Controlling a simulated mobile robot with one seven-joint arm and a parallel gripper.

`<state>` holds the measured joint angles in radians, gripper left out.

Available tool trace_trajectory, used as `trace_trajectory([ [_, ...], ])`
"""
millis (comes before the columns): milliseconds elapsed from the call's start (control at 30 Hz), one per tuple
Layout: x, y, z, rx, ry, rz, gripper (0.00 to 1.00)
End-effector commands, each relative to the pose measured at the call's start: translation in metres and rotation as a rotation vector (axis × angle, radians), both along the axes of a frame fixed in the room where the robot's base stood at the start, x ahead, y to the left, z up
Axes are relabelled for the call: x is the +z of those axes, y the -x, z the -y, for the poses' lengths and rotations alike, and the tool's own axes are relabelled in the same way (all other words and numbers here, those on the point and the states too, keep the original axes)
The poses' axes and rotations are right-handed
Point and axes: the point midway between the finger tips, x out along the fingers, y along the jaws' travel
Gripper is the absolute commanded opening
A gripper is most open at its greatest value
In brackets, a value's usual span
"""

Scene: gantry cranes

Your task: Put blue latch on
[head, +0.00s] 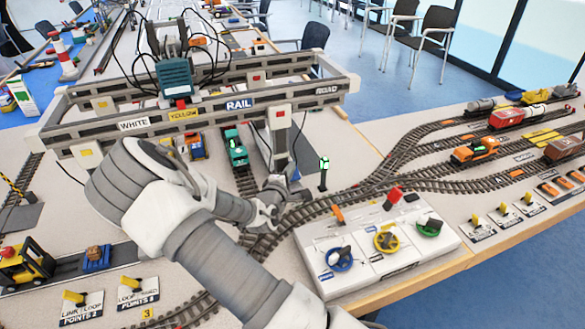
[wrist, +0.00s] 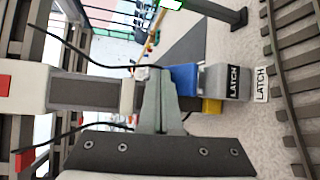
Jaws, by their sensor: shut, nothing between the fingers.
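In the wrist view, a small blue block (wrist: 183,79), which I take as the blue latch, sits against a grey block (wrist: 218,80) labelled LATCH. A yellow piece (wrist: 211,105) shows beside it. My gripper (wrist: 160,75) is shut and empty, its fingertips close beside the blue block, overlapping its edge in the picture. I cannot tell whether they touch. In the head view, my gripper (head: 275,194) is low by the foot of the crane's near right leg (head: 279,140). I cannot make out the blue latch there.
The gantry crane (head: 150,128) with WHITE, YELLOW, RAIL and ROAD labels spans above and left of my gripper. A lit green signal (head: 323,172) stands close right. A control panel (head: 385,245) with blue, yellow and green knobs lies front right. Curved track (head: 310,207) runs between.

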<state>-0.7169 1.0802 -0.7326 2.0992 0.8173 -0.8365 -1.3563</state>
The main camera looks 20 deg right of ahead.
Motion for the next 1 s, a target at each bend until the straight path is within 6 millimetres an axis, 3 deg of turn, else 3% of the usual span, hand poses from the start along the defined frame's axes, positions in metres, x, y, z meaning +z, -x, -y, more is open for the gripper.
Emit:
trace_trajectory([
  [1000, -0.0091, -0.0091, 0.0000, 0.000, 0.000, 0.000, 0.00],
])
